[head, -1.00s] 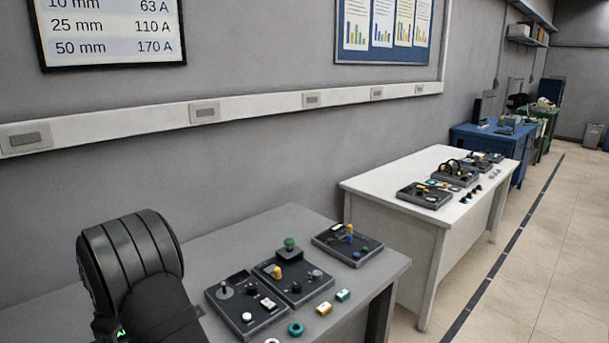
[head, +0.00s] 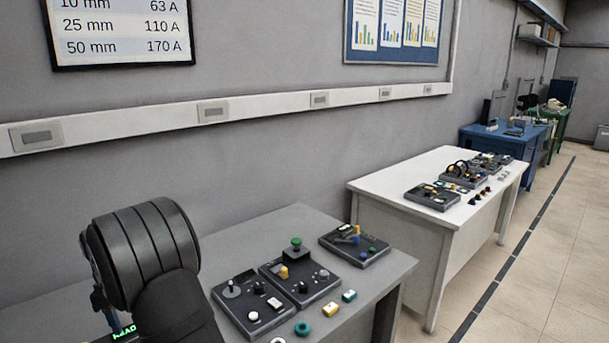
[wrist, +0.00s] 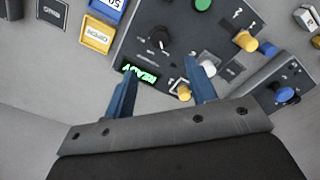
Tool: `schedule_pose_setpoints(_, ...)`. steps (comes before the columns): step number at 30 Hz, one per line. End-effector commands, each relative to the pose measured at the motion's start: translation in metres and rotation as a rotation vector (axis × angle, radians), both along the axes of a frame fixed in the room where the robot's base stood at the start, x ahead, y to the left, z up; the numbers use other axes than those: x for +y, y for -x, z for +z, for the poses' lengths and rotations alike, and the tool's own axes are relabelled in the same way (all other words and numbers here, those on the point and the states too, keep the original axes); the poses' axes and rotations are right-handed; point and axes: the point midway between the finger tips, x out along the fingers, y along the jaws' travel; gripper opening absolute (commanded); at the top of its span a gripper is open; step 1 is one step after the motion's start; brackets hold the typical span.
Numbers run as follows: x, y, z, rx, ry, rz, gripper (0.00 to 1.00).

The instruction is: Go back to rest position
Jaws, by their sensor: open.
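My gripper (wrist: 162,88) shows in the wrist view with its two blue fingers spread apart and nothing between them. It is above a dark control panel (wrist: 142,30) with a black knob (wrist: 158,38), a green button (wrist: 202,4) and a lit green display (wrist: 140,72). A white knob and a yellow knob show near the right finger. Whether the fingers touch the panel cannot be told. In the head view my black arm link stands at the lower left, and my gripper is hidden. A green lit display (head: 125,331) shows beside my arm.
Dark panels with knobs and buttons (head: 250,303) stand on the grey bench (head: 225,240). Small coloured rings and blocks lie along its front edge. A white table (head: 400,175) with more panels stands beyond. In the wrist view, blue and yellow labelled blocks (wrist: 97,35) lie at upper left.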

Motion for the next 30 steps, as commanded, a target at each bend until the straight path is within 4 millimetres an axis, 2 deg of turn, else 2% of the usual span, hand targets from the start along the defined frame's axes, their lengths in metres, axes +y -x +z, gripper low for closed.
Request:
schedule_pose_setpoints(3, -0.001, 0.0, -0.026, 0.002, 0.003, 0.0, 0.52)
schedule_pose_setpoints(16, -0.001, 0.001, -0.112, 0.002, 0.003, 0.0, 0.52)
schedule_pose_setpoints(30, 0.0, 0.0, -0.11, 0.0, 0.0, -0.387, 0.52)
